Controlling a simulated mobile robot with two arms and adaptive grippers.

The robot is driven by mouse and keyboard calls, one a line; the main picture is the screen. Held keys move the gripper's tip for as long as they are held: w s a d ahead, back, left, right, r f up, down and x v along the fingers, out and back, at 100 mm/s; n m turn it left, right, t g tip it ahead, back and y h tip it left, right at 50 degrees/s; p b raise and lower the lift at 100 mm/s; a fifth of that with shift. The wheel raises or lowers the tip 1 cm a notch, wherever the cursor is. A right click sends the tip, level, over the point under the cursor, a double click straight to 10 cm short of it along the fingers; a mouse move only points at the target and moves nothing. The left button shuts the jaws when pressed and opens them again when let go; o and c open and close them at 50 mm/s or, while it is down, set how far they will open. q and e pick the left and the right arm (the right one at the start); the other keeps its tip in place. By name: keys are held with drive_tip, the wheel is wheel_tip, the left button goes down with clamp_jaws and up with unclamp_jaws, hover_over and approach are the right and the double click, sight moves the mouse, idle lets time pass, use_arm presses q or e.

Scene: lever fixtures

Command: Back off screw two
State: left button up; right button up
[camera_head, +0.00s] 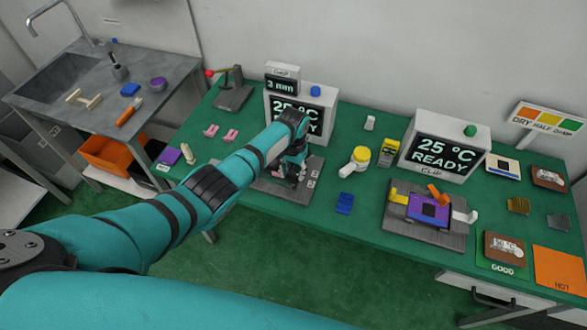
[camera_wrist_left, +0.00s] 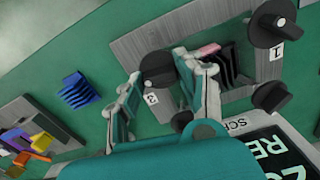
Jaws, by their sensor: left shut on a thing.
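The grey fixture board (camera_head: 272,188) lies on the green table in front of the left display box. In the left wrist view, the board (camera_wrist_left: 135,45) carries black knobs. The gripper is shut on this knob. Another black knob (camera_wrist_left: 271,28) stands beside the mark 1. In the head view my left gripper (camera_head: 293,178) reaches down onto the board and hides most of the knobs. My right gripper is out of view.
A dark ribbed part with a pink piece (camera_wrist_left: 215,55) stands close to the gripper. The left display box (camera_head: 318,95) is right behind it. A second fixture (camera_head: 425,232) is farther right.

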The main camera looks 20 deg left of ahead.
sight(293, 173)
use_arm(q)
drive_tip(key=n, duration=0.4)
drive_tip(key=shift+w+r+n, duration=0.15)
drive_tip(key=shift+n, duration=0.15)
drive_tip(key=n, duration=0.5)
drive_tip(key=shift+n, duration=0.4)
drive_tip(key=o, duration=0.9)
drive_tip(key=shift+o, duration=1.3)
wheel_tip(293, 173, up, 12)
